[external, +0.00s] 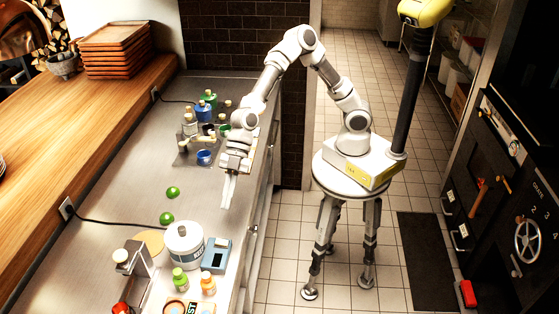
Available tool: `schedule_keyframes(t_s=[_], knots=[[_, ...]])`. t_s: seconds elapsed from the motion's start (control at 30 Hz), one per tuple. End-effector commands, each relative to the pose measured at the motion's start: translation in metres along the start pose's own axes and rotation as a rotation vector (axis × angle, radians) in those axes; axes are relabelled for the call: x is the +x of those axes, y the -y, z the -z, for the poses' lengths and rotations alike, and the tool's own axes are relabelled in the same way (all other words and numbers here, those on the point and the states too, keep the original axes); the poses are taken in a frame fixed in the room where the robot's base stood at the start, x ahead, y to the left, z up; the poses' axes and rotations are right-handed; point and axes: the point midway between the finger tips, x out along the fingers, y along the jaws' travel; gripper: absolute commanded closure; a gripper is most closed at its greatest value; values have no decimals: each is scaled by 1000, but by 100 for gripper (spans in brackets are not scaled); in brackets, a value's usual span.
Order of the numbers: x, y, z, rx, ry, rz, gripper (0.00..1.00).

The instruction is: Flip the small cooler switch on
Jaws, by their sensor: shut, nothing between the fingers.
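My gripper (227,204) points down over the right edge of the steel counter, with its two pale fingers together and nothing between them. A grey-blue box (216,255) with a dark inset face stands on the counter below it in the picture, apart from the fingers. A white round appliance (185,244) with a grey-blue band stands just left of the box. I cannot tell which of these, if either, is the small cooler. No switch lever can be made out at this size, so its position cannot be told.
Two green limes (170,192) lie left of my gripper. Several bottles (207,100) and a blue cup (205,158) stand farther back. A black cable (105,224) crosses the counter. The counter's middle is mostly clear.

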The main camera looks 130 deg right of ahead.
Motion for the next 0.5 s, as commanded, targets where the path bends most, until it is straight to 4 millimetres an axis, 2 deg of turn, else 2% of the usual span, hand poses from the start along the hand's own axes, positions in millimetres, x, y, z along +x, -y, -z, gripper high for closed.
schedule_keyframes(t_s=[0.37,0.5], knots=[[61,2,0,-2,1,3,100],[77,1,-16,1,2,2,100]])
